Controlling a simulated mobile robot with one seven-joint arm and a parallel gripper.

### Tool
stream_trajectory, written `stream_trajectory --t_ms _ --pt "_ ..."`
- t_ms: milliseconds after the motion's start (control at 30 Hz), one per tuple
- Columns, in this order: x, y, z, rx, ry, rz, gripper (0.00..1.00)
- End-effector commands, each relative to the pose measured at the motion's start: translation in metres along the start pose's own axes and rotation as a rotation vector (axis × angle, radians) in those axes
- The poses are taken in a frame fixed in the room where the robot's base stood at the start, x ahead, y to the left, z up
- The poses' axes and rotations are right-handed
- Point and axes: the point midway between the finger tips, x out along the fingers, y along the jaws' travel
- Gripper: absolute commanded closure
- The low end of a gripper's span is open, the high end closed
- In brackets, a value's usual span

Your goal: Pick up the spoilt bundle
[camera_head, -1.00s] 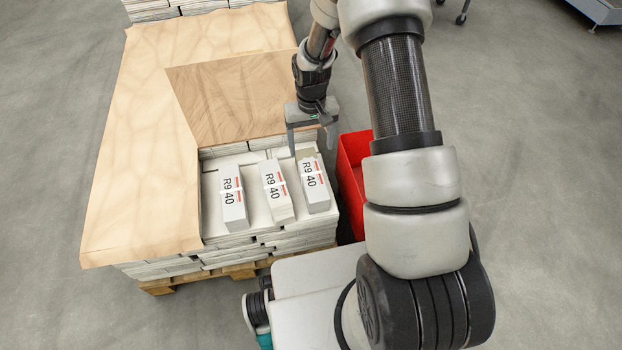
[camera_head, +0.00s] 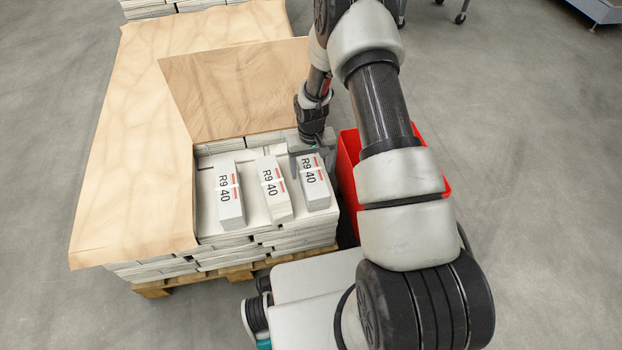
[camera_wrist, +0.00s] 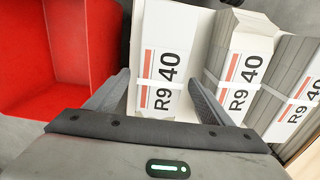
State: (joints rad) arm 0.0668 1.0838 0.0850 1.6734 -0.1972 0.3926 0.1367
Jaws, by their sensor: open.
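Three white paper bundles marked R9 40 lie in a row on the stack: a left one (camera_head: 230,205), a middle one (camera_head: 275,203) and a right one (camera_head: 316,192). I cannot tell for sure which is spoilt. My gripper (camera_head: 310,164) is low at the far end of the right bundle. In the wrist view my open gripper (camera_wrist: 158,80) has its fingers either side of that same bundle (camera_wrist: 165,55), which shows leftmost there. The middle bundle (camera_wrist: 243,60) is just beyond the right finger, and its page edges look fanned. Finger contact cannot be told.
A red bin (camera_head: 349,165) stands right of the stack, partly hidden by my arm; it also shows in the wrist view (camera_wrist: 88,45). Brown sheets (camera_head: 130,170) cover the rest of the stack, on a wooden pallet (camera_head: 240,274). Open floor lies to the right.

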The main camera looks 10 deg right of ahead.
Motion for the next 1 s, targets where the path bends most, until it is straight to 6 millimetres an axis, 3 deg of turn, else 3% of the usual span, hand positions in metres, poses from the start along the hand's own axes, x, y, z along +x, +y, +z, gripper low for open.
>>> stream_trajectory --t_ms 100,333,767,1000 --pt "0.0148 -0.0004 0.0001 -0.001 0.0 0.0 0.25" --pt "0.0142 -0.0003 -0.0003 -0.001 0.001 0.0 0.27" --pt "0.0141 -0.0003 -0.0001 -0.001 0.001 0.0 0.99" --pt "0.012 -0.0002 -0.0016 -0.001 0.004 0.0 1.0"
